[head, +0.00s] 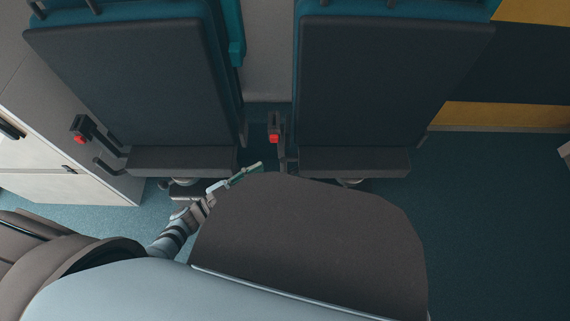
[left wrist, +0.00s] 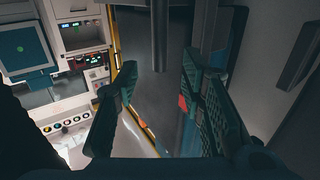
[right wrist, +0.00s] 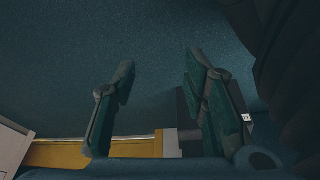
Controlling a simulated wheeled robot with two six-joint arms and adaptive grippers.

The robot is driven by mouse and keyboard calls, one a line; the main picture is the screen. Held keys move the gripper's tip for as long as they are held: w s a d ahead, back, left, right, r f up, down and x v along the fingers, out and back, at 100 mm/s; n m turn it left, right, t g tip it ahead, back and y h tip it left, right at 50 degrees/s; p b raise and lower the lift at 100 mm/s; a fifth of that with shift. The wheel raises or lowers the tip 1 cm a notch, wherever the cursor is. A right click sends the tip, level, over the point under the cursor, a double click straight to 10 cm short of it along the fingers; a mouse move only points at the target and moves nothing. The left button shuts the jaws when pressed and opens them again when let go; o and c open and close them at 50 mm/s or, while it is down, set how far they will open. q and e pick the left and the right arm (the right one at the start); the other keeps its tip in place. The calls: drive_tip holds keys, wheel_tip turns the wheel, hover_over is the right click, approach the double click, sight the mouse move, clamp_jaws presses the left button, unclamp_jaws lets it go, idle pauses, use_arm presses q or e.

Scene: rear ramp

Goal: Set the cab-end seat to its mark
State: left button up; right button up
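Two seats show in the head view: a left seat (head: 130,75) and a right seat (head: 390,75), each with a dark panel and teal edges. Which is the cab-end one I cannot tell, and no mark is clear. Each has a red-tipped lever at its left: the left lever (head: 80,134) and the right lever (head: 274,135). My left gripper (head: 240,178) is low between the seats, below the right lever; in the left wrist view it is open (left wrist: 157,95), with a red patch (left wrist: 183,103) beside its right finger. My right gripper (right wrist: 160,90) is open and empty above floor.
A pale cabinet (head: 60,140) stands left of the left seat. Blue floor (head: 490,200) is clear at right, before a yellow-and-dark wall (head: 510,75). The left wrist view shows a control panel (left wrist: 82,50) and a grey post (left wrist: 160,40).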

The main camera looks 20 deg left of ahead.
sight(284, 164)
use_arm(q)
drive_tip(key=b+x, duration=0.1)
drive_tip(key=x, duration=0.6)
drive_tip(key=shift+w+d+f+b, duration=0.15)
drive_tip(key=shift+w+b, duration=0.05)
drive_tip(key=shift+b, duration=0.1)
drive_tip(key=shift+w+d, duration=0.2)
drive_tip(key=shift+w, duration=0.05)
use_arm(e)
drive_tip(key=r, duration=0.3)
drive_tip(key=shift+w+a+r, duration=0.25)
drive_tip(key=shift+w+r, duration=0.1)
drive_tip(key=shift+w, duration=0.05)
use_arm(q)
drive_tip(key=c, duration=0.6)
clamp_jaws()
use_arm(e)
drive_tip(key=shift+w+f+g, duration=0.15)
drive_tip(key=shift+w+g, duration=0.15)
drive_tip(key=shift+w, duration=0.2)
